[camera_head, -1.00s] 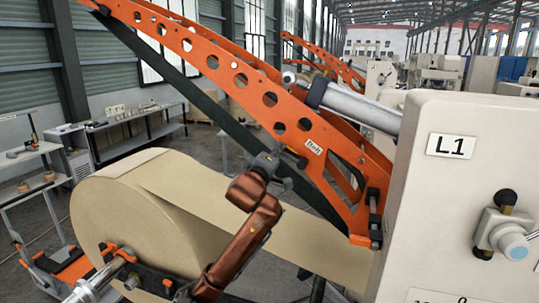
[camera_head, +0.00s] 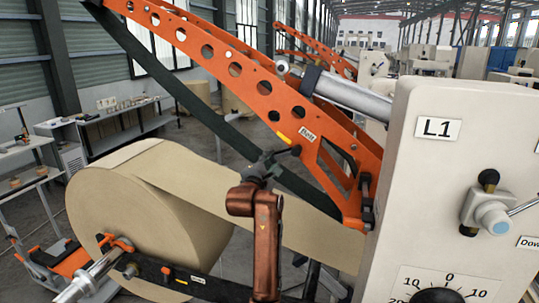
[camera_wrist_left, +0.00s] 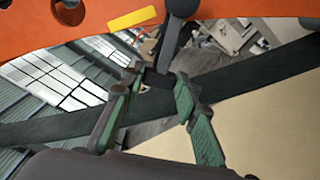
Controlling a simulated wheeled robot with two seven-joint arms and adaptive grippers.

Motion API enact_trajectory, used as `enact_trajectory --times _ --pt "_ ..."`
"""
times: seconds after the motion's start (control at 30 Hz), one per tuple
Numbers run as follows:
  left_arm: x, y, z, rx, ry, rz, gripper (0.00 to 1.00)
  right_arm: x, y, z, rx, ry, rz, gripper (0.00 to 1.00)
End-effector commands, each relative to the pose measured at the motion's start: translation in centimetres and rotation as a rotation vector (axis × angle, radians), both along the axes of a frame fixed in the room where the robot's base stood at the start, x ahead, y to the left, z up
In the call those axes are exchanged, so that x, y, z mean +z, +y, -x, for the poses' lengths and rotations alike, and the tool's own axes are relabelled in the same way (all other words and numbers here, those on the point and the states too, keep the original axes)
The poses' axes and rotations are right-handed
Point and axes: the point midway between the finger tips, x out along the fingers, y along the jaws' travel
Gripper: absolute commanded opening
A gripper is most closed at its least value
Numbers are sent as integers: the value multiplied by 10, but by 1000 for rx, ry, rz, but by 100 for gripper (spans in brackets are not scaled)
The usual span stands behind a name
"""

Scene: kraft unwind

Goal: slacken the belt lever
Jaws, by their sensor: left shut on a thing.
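The belt lever (camera_head: 284,153) is a short dark handle on the side of the orange arm (camera_head: 240,75), beside the "Belt" label (camera_head: 308,134). In the left wrist view the lever (camera_wrist_left: 178,30) hangs from the orange edge, its end between the green-padded fingers. My left gripper (camera_head: 264,166) is shut on the lever; in the wrist view the fingertips (camera_wrist_left: 160,82) flank its end. The dark belt (camera_head: 190,100) runs slantwise along the arm's underside and passes behind the gripper. The exact finger contact is partly hidden. My right gripper is not in view.
A large kraft roll (camera_head: 140,220) stands at the left, its paper web running right behind my left arm. A beige cabinet (camera_head: 410,200) marked L1, with a knob and dial, fills the right side. A grey cylinder (camera_head: 350,95) joins the orange arm above.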

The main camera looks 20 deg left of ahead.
Motion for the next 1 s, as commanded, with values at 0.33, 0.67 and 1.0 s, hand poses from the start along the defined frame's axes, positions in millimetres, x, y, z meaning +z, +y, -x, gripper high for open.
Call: enact_trajectory --times 0.33,0.67,1.0 --pt "-17 -9 -1 -2 -19 190 0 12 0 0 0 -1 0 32" --pt "-21 -10 -1 0 -27 244 0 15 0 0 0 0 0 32" --pt "-22 -9 -1 1 -27 244 0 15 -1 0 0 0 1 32"
